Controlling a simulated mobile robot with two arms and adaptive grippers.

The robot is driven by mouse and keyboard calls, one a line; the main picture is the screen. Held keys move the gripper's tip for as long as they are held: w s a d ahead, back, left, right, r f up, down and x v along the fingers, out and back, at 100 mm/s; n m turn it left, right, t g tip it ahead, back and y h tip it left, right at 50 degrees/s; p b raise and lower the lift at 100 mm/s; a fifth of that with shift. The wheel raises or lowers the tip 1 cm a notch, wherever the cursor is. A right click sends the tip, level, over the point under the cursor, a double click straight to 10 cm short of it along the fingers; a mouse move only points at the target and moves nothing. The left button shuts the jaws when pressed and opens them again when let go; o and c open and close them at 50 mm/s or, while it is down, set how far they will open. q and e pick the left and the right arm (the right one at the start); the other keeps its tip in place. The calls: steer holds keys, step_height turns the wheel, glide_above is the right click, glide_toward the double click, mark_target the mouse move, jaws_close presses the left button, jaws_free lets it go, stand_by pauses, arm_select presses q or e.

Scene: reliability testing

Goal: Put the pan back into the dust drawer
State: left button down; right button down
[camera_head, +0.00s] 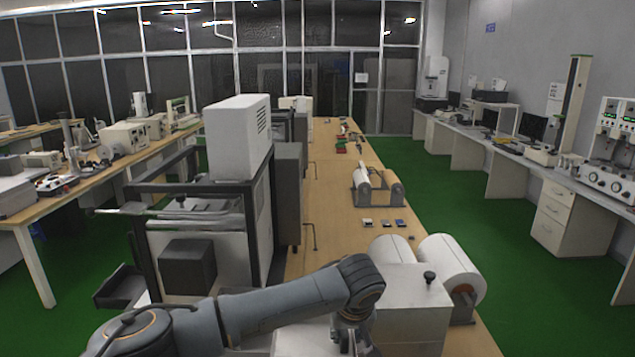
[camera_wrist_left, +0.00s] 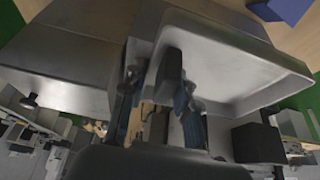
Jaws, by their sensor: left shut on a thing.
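The pan (camera_wrist_left: 235,62), a shallow grey metal tray with a raised rim, fills the upper right of the left wrist view. My left gripper (camera_wrist_left: 158,85) is shut on its near edge. In the head view, my left gripper (camera_head: 350,335) is at the bottom, just left of a metal box with rollers (camera_head: 410,302). A pale flat surface (camera_head: 295,343) behind my arm may be the pan, mostly hidden. I cannot make out the dust drawer for certain. My right gripper is not in view.
Large white rolls (camera_head: 450,265) stand at the box's far side. A tall machine (camera_head: 238,140) rises left of the wooden table (camera_head: 330,170). A roller stand (camera_head: 377,190) and small samples (camera_head: 385,223) lie farther along. The green floor (camera_head: 450,210) is clear on the right.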

mark_target(319, 345)
arm_select(q)
steer(key=a, duration=0.2)
steer(key=a+f+b, duration=0.1)
steer(key=a, duration=0.1)
steer(key=a+f+b, duration=0.1)
steer(key=a, duration=0.1)
steer(key=shift+f, duration=0.25)
steer(key=s+a+b, duration=0.1)
steer(key=a, duration=0.2)
steer(key=s+a+f+b, duration=0.1)
steer(key=s+a, duration=0.1)
steer(key=a, duration=0.1)
steer(key=s+a+f+b, duration=0.1)
steer(key=s+a+b, duration=0.1)
steer(key=a, duration=0.1)
steer(key=shift+s+a, duration=0.2)
steer(key=s+a+f+b, duration=0.1)
steer(key=s+a+b, duration=0.2)
steer(key=s+a, duration=0.6)
steer(key=shift+s+a+f, duration=0.4)
steer(key=shift+a, duration=0.05)
